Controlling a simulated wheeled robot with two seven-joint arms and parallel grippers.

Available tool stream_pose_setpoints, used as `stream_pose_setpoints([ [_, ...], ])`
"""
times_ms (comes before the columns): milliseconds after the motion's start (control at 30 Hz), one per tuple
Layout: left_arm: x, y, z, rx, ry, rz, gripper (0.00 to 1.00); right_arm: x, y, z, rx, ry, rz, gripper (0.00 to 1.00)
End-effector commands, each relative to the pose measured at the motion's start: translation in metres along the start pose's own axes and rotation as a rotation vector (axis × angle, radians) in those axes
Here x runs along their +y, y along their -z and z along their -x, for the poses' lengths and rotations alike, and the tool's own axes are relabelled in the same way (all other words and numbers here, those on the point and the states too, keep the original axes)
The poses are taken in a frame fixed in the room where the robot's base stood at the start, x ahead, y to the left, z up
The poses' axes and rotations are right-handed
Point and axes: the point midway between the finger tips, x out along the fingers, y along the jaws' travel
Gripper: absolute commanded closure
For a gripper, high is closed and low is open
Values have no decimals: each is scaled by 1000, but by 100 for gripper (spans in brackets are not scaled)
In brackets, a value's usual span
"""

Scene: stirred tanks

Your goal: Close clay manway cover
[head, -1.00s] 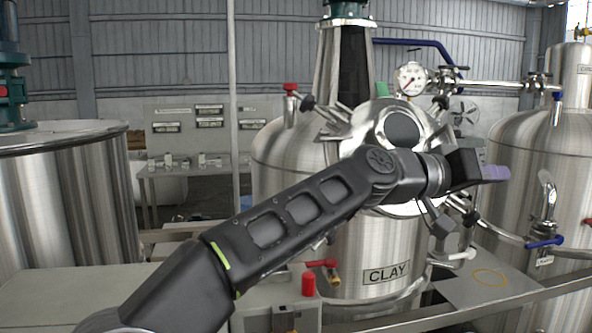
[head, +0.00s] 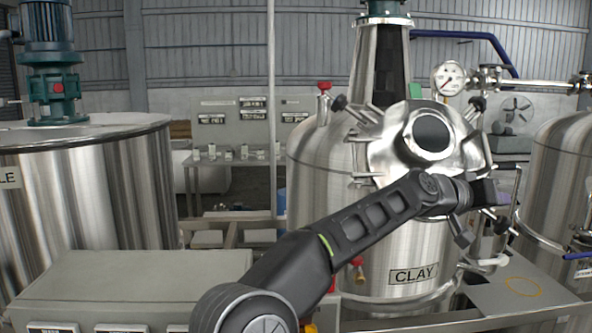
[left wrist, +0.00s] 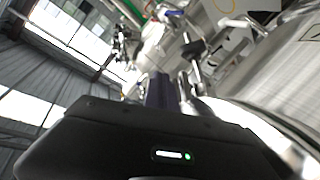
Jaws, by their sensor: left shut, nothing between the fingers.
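The CLAY tank (head: 330,190) stands right of centre in the head view, with its name plate (head: 414,275) low on its front. Its manway cover (head: 388,150) is a shiny round lid with a dark round sight glass (head: 432,132). Swing clamps with dark knobs fan out around it. My forearm hides the lower part, and I cannot tell whether the cover sits flush. My left gripper (head: 497,193) is at the cover's lower right side, shut and empty; contact is unclear. Its purple fingers (left wrist: 168,92) show together in the left wrist view. My right gripper is not in view.
A pressure gauge (head: 449,78) and piping stand behind the cover at the upper right. Another steel tank (head: 565,180) is close on the right. A large tank (head: 90,200) and a grey cabinet (head: 130,285) fill the left. A thin post (head: 272,100) stands left of the CLAY tank.

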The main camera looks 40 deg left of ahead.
Motion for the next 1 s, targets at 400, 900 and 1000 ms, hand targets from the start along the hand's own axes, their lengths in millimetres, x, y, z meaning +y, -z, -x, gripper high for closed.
stream_pose_setpoints([
  [400, -7, 0, -4, 0, 27, 2, 100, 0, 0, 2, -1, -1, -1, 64],
  [900, -5, 1, -3, 0, 26, 1, 100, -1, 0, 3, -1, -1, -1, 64],
  [1000, -2, 4, 0, 0, 25, 1, 100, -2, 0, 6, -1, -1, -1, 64],
])
